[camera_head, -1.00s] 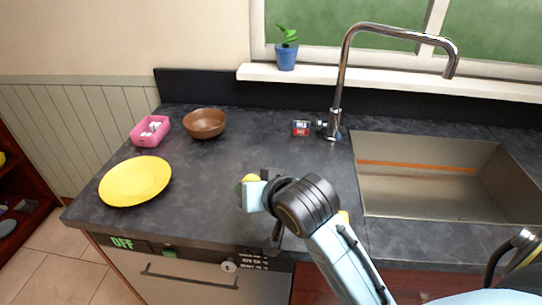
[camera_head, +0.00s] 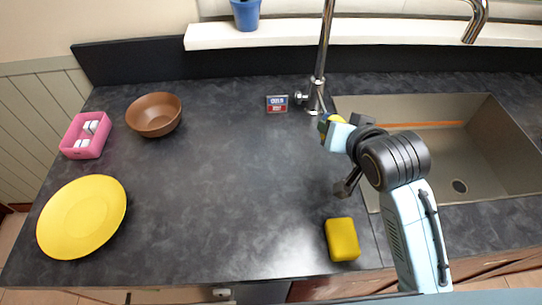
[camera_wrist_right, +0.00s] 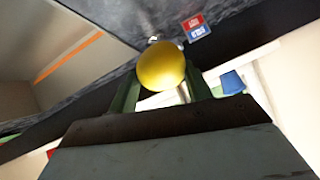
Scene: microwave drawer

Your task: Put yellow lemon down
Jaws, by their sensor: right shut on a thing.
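The yellow lemon (camera_head: 338,119) is held in my right gripper (camera_head: 331,124), above the counter near the faucet base and the sink's left edge. In the right wrist view the lemon (camera_wrist_right: 162,67) sits between the two green fingers of the gripper (camera_wrist_right: 160,88), which are shut on it. The gripper hides part of the lemon in the head view. My left gripper is not in view.
The sink (camera_head: 472,150) is at the right, with the faucet (camera_head: 322,60) behind. A yellow sponge (camera_head: 342,239) lies near the front edge. A yellow plate (camera_head: 82,217), brown bowl (camera_head: 154,114), pink container (camera_head: 86,136) and small box (camera_head: 277,104) stand around. The middle counter is clear.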

